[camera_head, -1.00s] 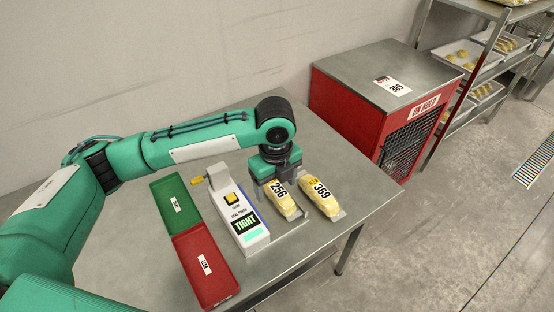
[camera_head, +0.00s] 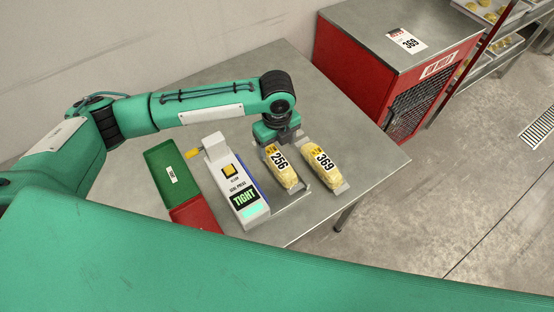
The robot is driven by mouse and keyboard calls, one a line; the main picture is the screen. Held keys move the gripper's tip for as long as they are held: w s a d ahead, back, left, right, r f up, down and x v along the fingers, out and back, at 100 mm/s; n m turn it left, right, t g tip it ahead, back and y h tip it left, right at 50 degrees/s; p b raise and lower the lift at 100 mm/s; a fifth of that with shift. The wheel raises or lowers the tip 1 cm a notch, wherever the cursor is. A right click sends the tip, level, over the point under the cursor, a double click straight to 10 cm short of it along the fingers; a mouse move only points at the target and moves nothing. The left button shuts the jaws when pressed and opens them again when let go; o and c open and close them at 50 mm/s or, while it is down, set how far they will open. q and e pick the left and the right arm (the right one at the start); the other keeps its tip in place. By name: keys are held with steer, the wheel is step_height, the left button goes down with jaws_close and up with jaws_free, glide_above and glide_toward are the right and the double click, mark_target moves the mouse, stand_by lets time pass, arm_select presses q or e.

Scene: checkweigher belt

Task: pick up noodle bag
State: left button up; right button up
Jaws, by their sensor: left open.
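Two yellow noodle bags lie on small grey plates on the metal table. The left noodle bag (camera_head: 283,169) is marked 256, and the right noodle bag (camera_head: 322,167) is marked 369. My left gripper (camera_head: 275,148) points down at the far end of the 256 bag. Its jaws are open, but the fingertips are mostly hidden, and I cannot tell whether they touch the bag. My right gripper is out of view; a large green arm link of mine covers the lower part of the view.
A seal press (camera_head: 236,181) with a display reading TIGHT stands left of the bags. A green tray (camera_head: 164,174) and a partly hidden red tray (camera_head: 196,215) lie beyond it. A red cabinet (camera_head: 352,75) with a 369 card stands behind the table at right.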

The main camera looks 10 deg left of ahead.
mark_target(277, 157)
arm_select(q)
steer(key=shift+f+p, duration=0.3)
step_height(277, 157, down, 4)
steer(key=shift+r+p, duration=0.15)
steer(key=shift+p, duration=0.6)
steer(key=shift+f, duration=0.45)
steer(key=shift+c, duration=0.2)
steer(key=c, duration=1.3)
steer(key=shift+r, duration=0.15)
